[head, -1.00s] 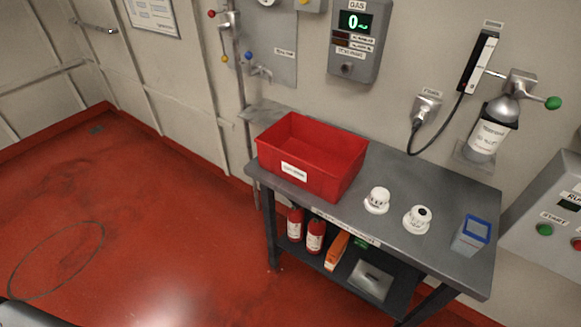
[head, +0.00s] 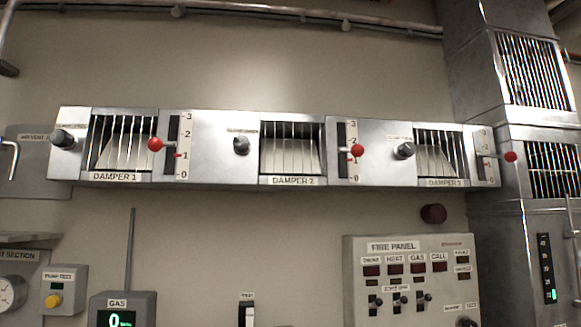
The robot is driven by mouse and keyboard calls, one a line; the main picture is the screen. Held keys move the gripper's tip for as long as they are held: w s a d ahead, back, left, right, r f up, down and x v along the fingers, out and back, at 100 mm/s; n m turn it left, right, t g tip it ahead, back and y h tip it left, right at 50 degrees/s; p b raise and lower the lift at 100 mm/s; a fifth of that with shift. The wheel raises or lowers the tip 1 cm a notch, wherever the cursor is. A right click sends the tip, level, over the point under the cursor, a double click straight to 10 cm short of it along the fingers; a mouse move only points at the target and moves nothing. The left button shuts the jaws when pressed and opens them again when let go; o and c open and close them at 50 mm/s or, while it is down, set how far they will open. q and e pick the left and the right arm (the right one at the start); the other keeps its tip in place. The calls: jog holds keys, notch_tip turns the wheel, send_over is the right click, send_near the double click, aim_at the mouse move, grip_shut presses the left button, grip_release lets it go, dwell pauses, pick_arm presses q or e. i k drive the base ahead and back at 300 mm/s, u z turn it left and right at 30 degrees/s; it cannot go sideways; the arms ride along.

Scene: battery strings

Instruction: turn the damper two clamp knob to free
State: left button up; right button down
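The damper two unit sits mid-wall in the head view, with its label plate (head: 293,181) under a barred opening (head: 290,148). Its clamp knob (head: 241,145) is a dark knob on the silver panel left of that opening. The small label above the knob is too small to read. A red-balled lever (head: 357,150) stands in the scale slot right of the opening, near the 1 mark. Neither of my grippers shows in the head view.
Damper 1 (head: 116,177) with its knob (head: 62,138) is to the left, and damper 3 (head: 441,183) with its knob (head: 404,151) to the right. Below are a fire panel (head: 420,247) and a gas meter (head: 122,309). A metal duct (head: 470,100) rises at right.

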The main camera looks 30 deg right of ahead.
aim_at(241, 143)
jog(key=u, duration=1.5)
jog(key=k, duration=1.4)
jog(key=z, duration=2.3)
jog(key=i, duration=0.5)
jog(key=u, duration=0.05)
